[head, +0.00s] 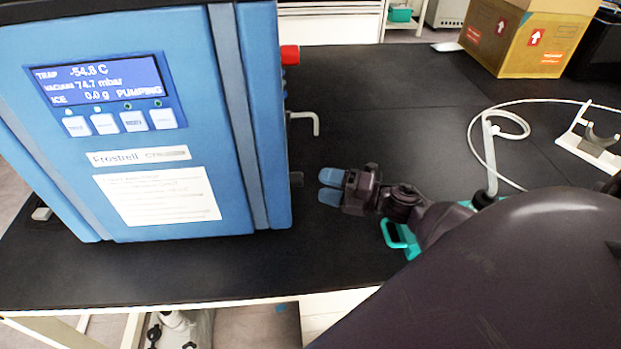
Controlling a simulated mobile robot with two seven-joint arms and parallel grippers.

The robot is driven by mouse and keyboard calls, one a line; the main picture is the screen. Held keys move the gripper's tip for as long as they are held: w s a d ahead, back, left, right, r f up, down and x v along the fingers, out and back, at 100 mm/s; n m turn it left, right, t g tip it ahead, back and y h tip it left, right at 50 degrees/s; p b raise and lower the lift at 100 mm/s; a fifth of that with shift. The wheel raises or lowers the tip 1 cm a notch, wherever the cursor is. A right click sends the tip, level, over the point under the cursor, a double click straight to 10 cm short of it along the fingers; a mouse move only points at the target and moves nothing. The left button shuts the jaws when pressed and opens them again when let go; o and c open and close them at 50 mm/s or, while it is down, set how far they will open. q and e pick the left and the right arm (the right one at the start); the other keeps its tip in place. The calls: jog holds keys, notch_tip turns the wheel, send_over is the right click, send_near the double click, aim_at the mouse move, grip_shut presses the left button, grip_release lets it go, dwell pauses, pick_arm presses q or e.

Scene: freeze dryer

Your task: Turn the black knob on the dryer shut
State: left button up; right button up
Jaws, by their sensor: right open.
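The blue freeze dryer (262,120) stands on the left of the black bench, its lit display reading PUMPING. A small dark knob (297,180) sticks out low on its right side, hard to make out against the black bench top. My right gripper (330,187) comes in from the right with its two blue fingertips pointing left at the knob. The fingers are apart and empty, with a short gap between them and the knob. My left gripper is not in view.
A red knob (290,55) and a bent grey pipe (305,120) stick out higher on the same side. A teal handled item (388,236) is partly hidden by my arm. White tubing (474,140) and a cardboard box (520,38) lie to the right. The bench middle is clear.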

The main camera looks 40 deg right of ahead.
jog(key=shift+v, duration=2.5)
jog(key=shift+s+a, duration=0.1)
